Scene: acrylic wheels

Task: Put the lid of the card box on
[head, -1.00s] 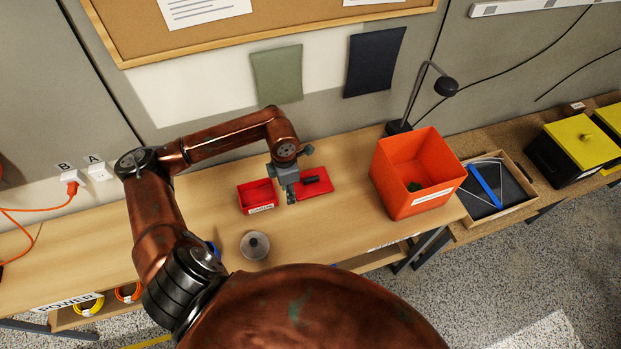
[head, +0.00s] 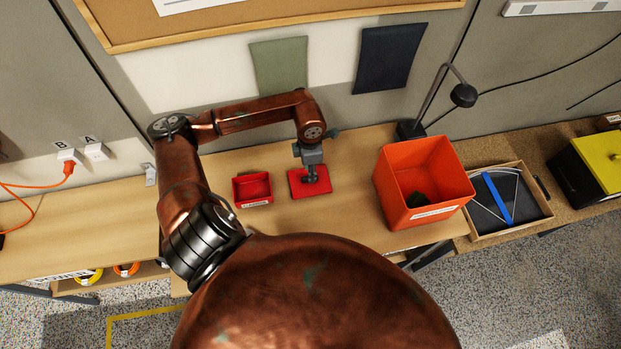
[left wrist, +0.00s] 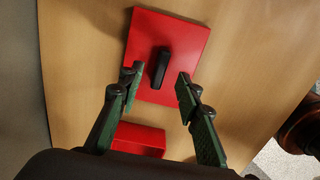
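The card box (head: 240,190) is a small open red box with a white label, on the wooden table in the head view. Part of a red box shows at the bottom of the left wrist view (left wrist: 140,137). The red lid (head: 298,189) lies flat on the table to the right of the box; it also shows in the left wrist view (left wrist: 190,45), with a black bar handle (left wrist: 159,68) upright on it. My left gripper (left wrist: 155,78) is open, its fingers on either side of the handle, apart from it. In the head view my left gripper (head: 312,177) is over the lid. My right gripper is not in view.
A large orange bin (head: 388,210) stands to the right on the table, with a black desk lamp (head: 463,95) behind it. A tray (head: 538,213) with a blue strip is farther right. The table between lid and bin is clear.

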